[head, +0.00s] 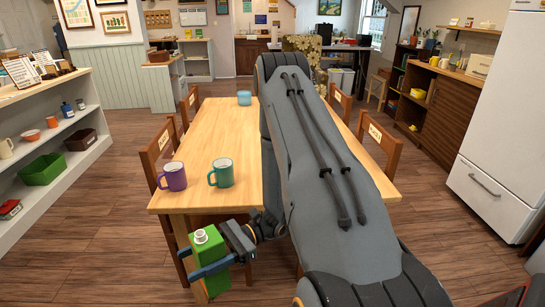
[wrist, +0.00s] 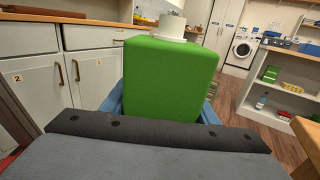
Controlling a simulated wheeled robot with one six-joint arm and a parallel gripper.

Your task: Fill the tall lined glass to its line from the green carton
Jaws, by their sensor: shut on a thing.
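My gripper (head: 203,268) is shut on the green carton (head: 208,250), just off the near left corner of the wooden table. The carton looks close to upright, with a white cap (head: 200,236) on top. In the wrist view the carton (wrist: 170,80) fills the middle, between blue fingers, with its cap (wrist: 172,27) at the top. I see no tall lined glass in either view. My arm covers much of the table's right side, so what stands there is hidden.
On the table (head: 210,130) stand a purple mug (head: 172,177) and a green mug (head: 222,173) near the front edge, and a blue cup (head: 244,98) at the far end. Chairs line both sides. A white shelf (head: 60,150) stands left, a fridge (head: 510,120) right.

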